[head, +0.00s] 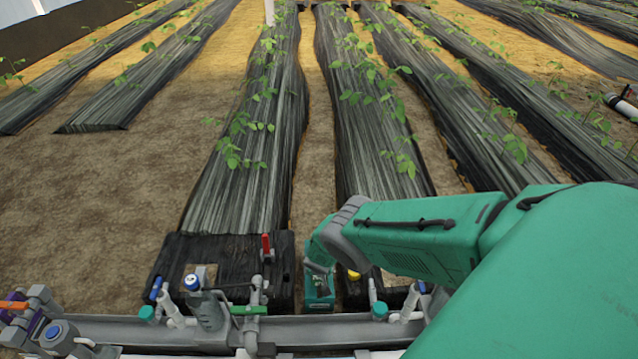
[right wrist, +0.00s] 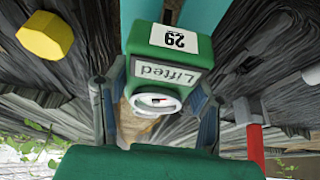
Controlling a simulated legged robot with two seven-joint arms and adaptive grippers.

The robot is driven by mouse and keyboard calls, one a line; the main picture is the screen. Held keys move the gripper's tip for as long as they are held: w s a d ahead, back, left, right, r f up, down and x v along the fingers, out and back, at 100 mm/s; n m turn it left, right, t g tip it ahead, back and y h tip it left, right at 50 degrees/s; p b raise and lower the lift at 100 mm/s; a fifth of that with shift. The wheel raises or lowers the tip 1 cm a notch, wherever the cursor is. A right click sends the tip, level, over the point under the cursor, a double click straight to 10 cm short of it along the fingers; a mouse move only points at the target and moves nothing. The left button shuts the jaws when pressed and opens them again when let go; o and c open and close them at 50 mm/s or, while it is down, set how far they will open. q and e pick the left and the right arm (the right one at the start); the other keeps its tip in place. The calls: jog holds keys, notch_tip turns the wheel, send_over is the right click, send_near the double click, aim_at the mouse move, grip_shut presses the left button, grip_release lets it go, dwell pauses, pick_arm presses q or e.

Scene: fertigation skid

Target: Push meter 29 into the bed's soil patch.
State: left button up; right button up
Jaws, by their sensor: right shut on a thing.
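Meter 29, a green box with a white "29" label, shows in the right wrist view (right wrist: 178,40), upside down in that picture. Its small screen reads "Lifted". My right gripper (right wrist: 152,98) is shut on it, with one dark finger on each side. In the head view my right arm reaches in from the right and ends low in the middle, between the two black bed ends. A small tan soil patch (head: 211,271) shows in the left bed's black cover, partly behind a blue-capped fitting. The meter's lower end is unclear. My left gripper is not in view.
A grey rail (head: 330,328) with pipes and valves crosses the front. Black-covered plant rows (head: 250,180) run away behind.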

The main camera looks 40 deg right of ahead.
jog(key=shift+r+p, duration=3.3)
jog(key=shift+r, duration=0.8)
jog(key=shift+w, duration=0.1)
